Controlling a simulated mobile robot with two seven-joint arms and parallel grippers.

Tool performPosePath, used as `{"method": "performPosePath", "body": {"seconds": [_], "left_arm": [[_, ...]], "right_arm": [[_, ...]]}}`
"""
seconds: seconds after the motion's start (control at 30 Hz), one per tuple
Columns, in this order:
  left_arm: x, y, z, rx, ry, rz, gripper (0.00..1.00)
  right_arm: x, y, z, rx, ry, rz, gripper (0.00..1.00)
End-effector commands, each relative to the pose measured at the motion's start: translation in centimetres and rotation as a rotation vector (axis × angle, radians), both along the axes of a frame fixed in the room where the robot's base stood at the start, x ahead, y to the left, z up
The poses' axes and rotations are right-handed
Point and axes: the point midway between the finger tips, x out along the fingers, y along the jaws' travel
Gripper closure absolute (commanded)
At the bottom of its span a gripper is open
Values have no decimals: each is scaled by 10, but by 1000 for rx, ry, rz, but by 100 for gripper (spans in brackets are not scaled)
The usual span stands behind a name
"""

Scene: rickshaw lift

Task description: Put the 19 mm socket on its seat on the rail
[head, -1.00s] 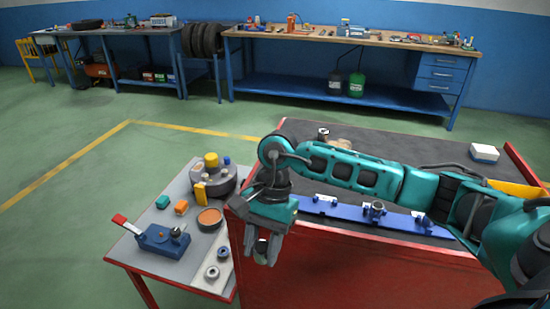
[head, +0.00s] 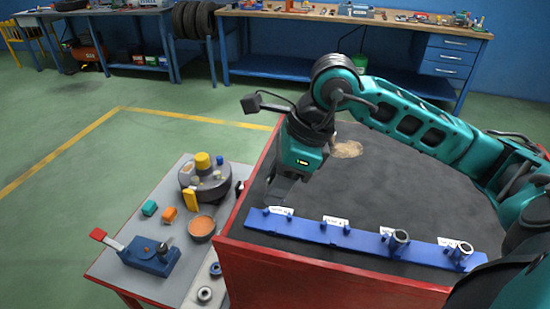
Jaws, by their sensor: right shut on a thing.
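The blue rail (head: 365,241) lies along the near edge of the dark top of the red cart, with several white-labelled seats. One metal socket (head: 399,240) stands at the third seat from the left, and another metal socket (head: 461,252) at the right end. The two left seats show only small blue posts. My right gripper (head: 284,190) points down just behind the rail's left end, above the dark top. It is shut on a socket, which its fingers mostly hide; its size cannot be read. My left gripper is out of view.
A grey side table (head: 180,275) at left holds a blue lever tool (head: 150,256), a round grey fixture (head: 207,183), an orange-filled bowl (head: 201,227) and small rings (head: 204,294). A brownish patch (head: 346,149) lies on the cart top. The cart's middle is clear.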

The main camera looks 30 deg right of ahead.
Motion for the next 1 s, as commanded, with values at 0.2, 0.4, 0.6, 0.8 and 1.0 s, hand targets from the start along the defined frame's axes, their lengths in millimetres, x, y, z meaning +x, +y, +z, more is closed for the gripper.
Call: {"method": "performPosePath", "body": {"seconds": [0.2, 0.4, 0.6, 0.8, 1.0], "left_arm": [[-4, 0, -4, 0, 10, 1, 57], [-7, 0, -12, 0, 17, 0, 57], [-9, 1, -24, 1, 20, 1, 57], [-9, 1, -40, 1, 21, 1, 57], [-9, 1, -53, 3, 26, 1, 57]], "right_arm": [[0, 0, -1, 0, 0, 1, 93], [0, 0, -11, 1, 2, 1, 93], [0, 0, -28, 1, 2, 1, 93], [0, 0, -50, 0, 1, 3, 93], [0, 0, -60, 0, 0, 1, 93]]}}
